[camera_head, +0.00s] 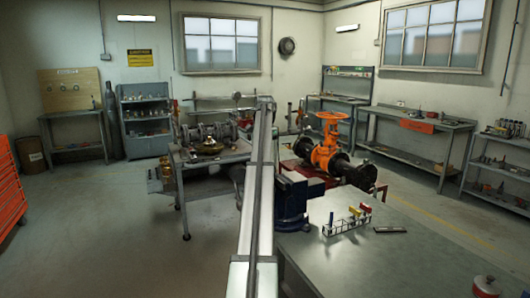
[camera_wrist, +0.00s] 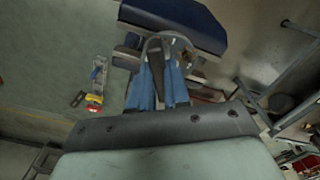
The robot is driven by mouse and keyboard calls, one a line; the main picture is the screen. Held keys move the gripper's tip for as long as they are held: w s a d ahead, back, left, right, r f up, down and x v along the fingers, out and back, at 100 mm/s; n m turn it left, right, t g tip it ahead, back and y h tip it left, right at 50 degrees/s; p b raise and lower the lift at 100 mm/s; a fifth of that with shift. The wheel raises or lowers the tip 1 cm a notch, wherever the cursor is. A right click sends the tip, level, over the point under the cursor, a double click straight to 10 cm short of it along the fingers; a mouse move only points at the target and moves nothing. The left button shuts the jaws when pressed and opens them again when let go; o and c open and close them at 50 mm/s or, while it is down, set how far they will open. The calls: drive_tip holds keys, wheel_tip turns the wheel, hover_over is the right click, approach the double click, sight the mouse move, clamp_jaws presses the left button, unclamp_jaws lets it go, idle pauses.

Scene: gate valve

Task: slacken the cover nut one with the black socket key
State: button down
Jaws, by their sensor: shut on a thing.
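My gripper (camera_wrist: 160,88) shows in the wrist view, with two blue fingers close together. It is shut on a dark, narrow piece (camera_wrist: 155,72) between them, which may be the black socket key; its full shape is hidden. In the head view my arm runs up the middle and the gripper cannot be made out. An orange gate valve (camera_head: 325,153) with an orange handwheel stands right of my arm on a dark flanged pipe. A second flanged valve body (camera_head: 212,132) sits on the bench left of my arm. The cover nuts are too small to tell apart.
A blue vise (camera_head: 294,196) stands at the near bench's left corner, close to my arm. On that bench (camera_head: 390,265) are a rack of coloured-handled tools (camera_head: 347,221) and a flat grey piece (camera_head: 390,230). Floor at left is clear.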

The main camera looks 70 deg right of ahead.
drive_tip(key=shift+f, duration=0.35)
drive_tip(key=shift+n, duration=0.6)
drive_tip(key=shift+n, duration=0.6)
drive_tip(key=shift+n, duration=0.5)
drive_tip(key=shift+n, duration=0.6)
